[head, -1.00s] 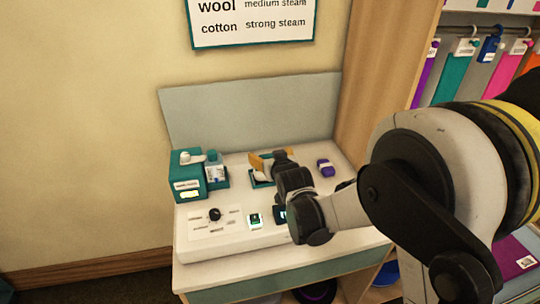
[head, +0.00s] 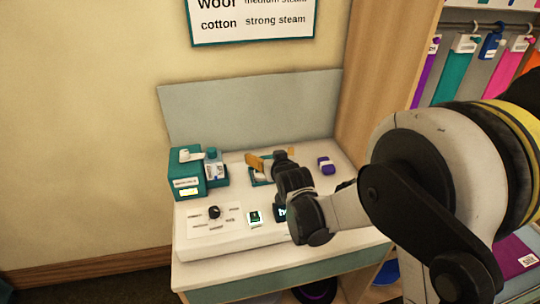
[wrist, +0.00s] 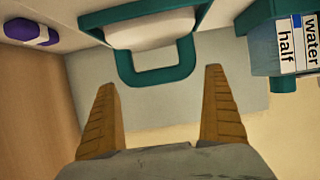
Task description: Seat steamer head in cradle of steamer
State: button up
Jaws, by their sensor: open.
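A teal steamer box (head: 186,184) stands at the left of the white counter. My gripper partly hides this holder in the head view.
A water bottle (head: 214,166), labelled "water half" in the wrist view, stands right of the steamer. A purple block (head: 326,166) lies at the right. A wooden side wall (head: 383,90) bounds the right.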

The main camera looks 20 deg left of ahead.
jog(key=v, duration=1.2)
jog(key=s+d+r+m+g+h, duration=0.15)
jog(key=s+d, duration=0.25)
jog(key=d, duration=0.5)
jog(key=s+d+r+m+h, duration=0.2)
jog(key=s+d, duration=0.1)
jog(key=d, duration=0.7)
jog(key=s+d+r+m+g+h, duration=0.15)
jog(key=s+d, duration=0.25)
jog(key=d, duration=0.5)
jog(key=s+d+f+m+g+h, duration=0.1)
jog(key=s+d+h, duration=0.1)
jog(key=s+d, duration=0.5)
jog(key=s, duration=0.3)
jog(key=shift+f+g, duration=0.3)
jog(key=shift+f, duration=0.1)
jog(key=shift+a, duration=0.1)
